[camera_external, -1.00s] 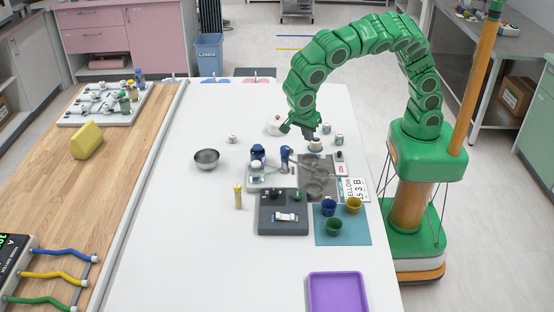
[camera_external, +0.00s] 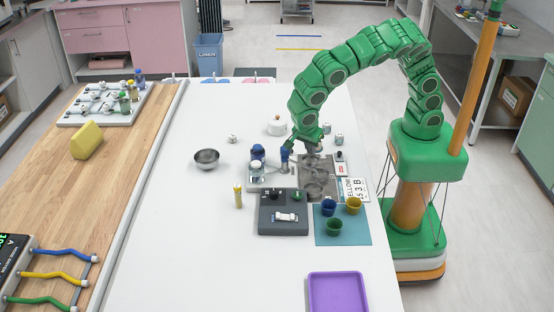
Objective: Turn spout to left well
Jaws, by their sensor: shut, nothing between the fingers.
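A small grey sink unit (camera_external: 330,164) lies on the white table, with round dark wells in it; one well (camera_external: 313,189) shows toward the front. A spout is hard to make out among the grey shapes under my gripper. My gripper (camera_external: 312,150) points down over the back part of the sink unit. Its fingers look closed and hold nothing. I cannot tell whether they touch the spout. A blue upright part (camera_external: 285,155) stands just left of the gripper, beside a white-and-blue jar (camera_external: 257,160).
A dark grey device (camera_external: 283,222) and a teal mat (camera_external: 342,237) with blue, yellow and green cups lie in front. A steel bowl (camera_external: 206,159) stands left, a yellow bottle (camera_external: 238,195) nearer. A purple tray (camera_external: 338,292) is at the front. The table's left side is mostly clear.

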